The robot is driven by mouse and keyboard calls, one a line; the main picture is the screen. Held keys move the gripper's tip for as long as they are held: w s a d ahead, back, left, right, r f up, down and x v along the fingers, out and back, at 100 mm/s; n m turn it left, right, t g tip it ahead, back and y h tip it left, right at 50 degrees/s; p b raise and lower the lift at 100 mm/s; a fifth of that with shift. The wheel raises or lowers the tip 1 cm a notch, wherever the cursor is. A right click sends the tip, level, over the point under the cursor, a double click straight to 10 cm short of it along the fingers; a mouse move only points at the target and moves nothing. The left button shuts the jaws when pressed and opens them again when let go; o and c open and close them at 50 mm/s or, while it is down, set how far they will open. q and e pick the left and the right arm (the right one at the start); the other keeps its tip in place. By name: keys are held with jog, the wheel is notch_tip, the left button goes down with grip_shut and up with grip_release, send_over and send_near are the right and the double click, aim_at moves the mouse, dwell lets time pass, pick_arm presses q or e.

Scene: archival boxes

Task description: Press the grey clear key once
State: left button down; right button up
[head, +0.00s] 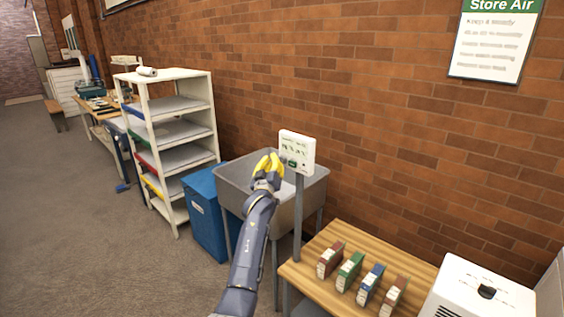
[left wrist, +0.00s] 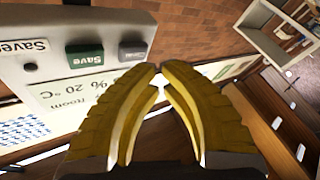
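A white control panel (head: 297,152) stands on a grey post in front of the brick wall. In the left wrist view the panel (left wrist: 88,25) fills the upper left and appears upside down or turned. The grey key (left wrist: 133,50) is on its face beside a green key (left wrist: 85,56) marked "Save". My left gripper (head: 269,158) has yellow fingers and is just left of the panel in the head view. In the left wrist view its fingertips (left wrist: 160,68) are together, empty, close to the grey key; contact is not visible. My right gripper is not in view.
A "Saved" label (left wrist: 22,48) and a small dark lamp (left wrist: 30,67) are beside the green key. Behind my arm are a grey sink (head: 240,172) and a blue bin (head: 204,212). Several small boxes stand on the wooden table (head: 318,282). A white shelf (head: 176,100) stands farther left.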

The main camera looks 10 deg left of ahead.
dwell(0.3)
pick_arm(q)
jog(key=shift+s+a, duration=0.4)
jog(key=shift+s, duration=0.35)
jog(key=shift+s+a, duration=0.45)
jog(key=shift+s, duration=0.3)
jog(key=shift+s+a, duration=0.4)
jog(key=shift+s, duration=0.35)
